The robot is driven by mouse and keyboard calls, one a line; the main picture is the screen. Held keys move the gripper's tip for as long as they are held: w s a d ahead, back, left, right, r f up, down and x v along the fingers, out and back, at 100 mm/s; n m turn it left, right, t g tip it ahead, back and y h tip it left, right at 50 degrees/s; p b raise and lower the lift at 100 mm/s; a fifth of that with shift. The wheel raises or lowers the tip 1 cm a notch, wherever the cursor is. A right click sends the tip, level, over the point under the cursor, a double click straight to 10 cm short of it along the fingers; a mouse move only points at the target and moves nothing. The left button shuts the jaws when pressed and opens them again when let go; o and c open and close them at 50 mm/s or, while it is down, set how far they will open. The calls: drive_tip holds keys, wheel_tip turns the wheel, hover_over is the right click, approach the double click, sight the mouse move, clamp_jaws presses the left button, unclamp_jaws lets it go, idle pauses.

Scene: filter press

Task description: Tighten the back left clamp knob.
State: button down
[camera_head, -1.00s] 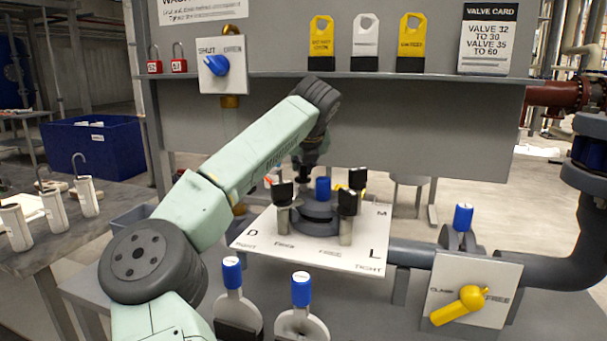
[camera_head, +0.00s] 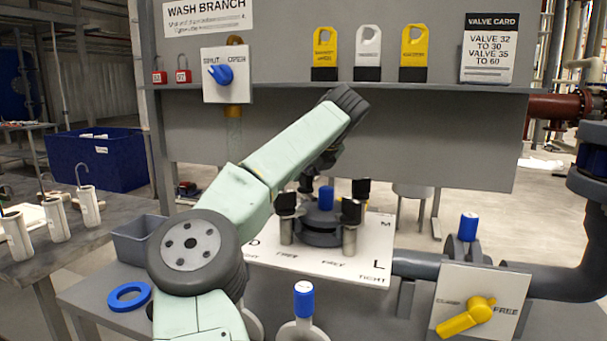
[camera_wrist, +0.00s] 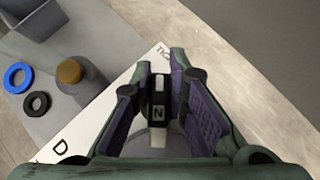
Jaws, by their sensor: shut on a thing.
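In the wrist view, my gripper (camera_wrist: 160,85) has its purple-padded fingers around a black clamp knob (camera_wrist: 158,92) marked N, gripping it. In the head view, my gripper reaches down at the back left of the white plate (camera_head: 345,268), and that knob is mostly hidden behind my arm and the front left knob. The other black knobs stand on grey posts: front left (camera_head: 286,205), front right (camera_head: 351,211) and back right (camera_head: 363,188). A dark round housing (camera_head: 320,228) with a blue cap (camera_head: 326,197) sits between them. The plate carries letters and FREE and TIGHT marks.
The grey panel with its shelf (camera_head: 400,84) stands behind my arm. A valve plate with a yellow handle (camera_head: 466,317) is at right. A blue-capped item (camera_head: 303,300) stands in front. A blue ring (camera_head: 130,296) and a grey bin (camera_head: 138,240) lie at left.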

drive_tip(key=shift+s+f, duration=0.1)
drive_tip(key=shift+f, duration=0.2)
drive_tip(key=c, duration=1.7)
unclamp_jaws()
drive_tip(key=shift+a, duration=0.1)
drive_tip(key=shift+o, duration=0.7)
drive_tip(key=shift+r, duration=0.15)
drive_tip(key=shift+s+d+r, duration=0.2)
drive_tip(key=shift+d+r, duration=0.05)
drive_tip(key=shift+r, duration=0.1)
drive_tip(key=v, duration=1.1)
drive_tip(key=shift+d, duration=0.1)
